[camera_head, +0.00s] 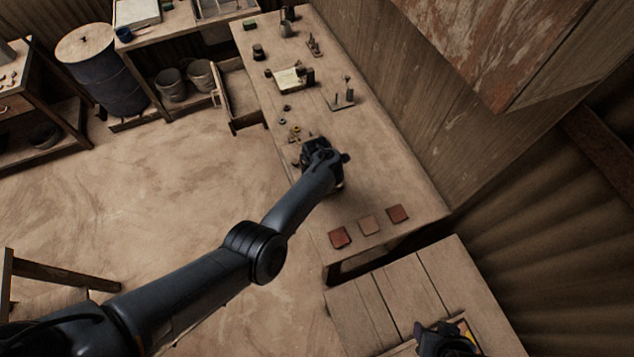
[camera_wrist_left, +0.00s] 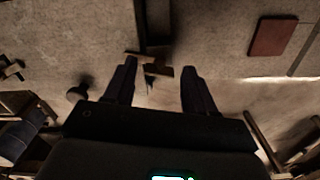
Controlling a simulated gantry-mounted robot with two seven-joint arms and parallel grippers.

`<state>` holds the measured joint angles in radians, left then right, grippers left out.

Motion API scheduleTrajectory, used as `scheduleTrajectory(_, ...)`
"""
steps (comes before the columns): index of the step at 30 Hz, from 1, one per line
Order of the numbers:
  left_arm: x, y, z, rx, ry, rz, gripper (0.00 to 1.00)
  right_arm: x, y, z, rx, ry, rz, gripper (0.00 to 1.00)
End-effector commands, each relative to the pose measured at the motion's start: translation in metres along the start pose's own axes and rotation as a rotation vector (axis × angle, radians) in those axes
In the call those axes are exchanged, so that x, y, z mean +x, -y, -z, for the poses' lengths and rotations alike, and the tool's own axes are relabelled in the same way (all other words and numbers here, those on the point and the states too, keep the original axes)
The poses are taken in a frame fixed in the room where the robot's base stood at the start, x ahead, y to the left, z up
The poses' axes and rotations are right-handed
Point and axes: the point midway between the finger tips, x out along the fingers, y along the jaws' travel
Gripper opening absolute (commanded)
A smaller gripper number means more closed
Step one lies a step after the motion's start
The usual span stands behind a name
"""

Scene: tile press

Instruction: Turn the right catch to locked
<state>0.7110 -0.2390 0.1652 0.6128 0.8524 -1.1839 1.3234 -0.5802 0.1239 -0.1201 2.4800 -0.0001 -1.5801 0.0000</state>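My left arm reaches over the long workbench (camera_head: 385,175), and its gripper (camera_head: 322,158) is above the bench, hiding what lies under it in the head view. In the left wrist view the left gripper (camera_wrist_left: 158,75) has its two fingers spread apart. A small brown bar (camera_wrist_left: 148,67) shows between the fingertips, by the end of a dark upright strip (camera_wrist_left: 153,24). I cannot tell whether this is the right catch or whether the fingers touch it. A dark shape, seemingly my right gripper (camera_head: 443,338), shows at the bottom right; its fingers are not clear.
Several reddish tiles lie near the bench's near end, one at the left (camera_head: 340,237); a red tile (camera_wrist_left: 273,36) also shows in the wrist view. A metal stand (camera_head: 342,100) and a paper (camera_head: 289,80) lie farther back. A wooden cabinet (camera_head: 500,50) hangs at the right.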

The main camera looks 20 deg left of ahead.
Motion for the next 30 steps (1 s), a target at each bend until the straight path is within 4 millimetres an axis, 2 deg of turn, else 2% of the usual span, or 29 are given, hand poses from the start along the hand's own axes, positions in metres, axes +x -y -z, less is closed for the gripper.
scheduleTrajectory(9,-0.001,0.0,0.0,0.001,0.0,0.0,0.62,0.0,0.002,0.001,0.007,-0.001,0.005,0.52)
scheduleTrajectory(14,-0.011,-0.001,0.0,0.001,0.0,-0.001,0.62,-0.004,0.002,0.002,0.008,-0.001,0.006,0.52)
scheduleTrajectory(30,-0.094,0.0,0.0,0.0,0.0,-0.001,0.62,-0.03,-0.001,0.01,0.0,0.0,0.0,0.52)
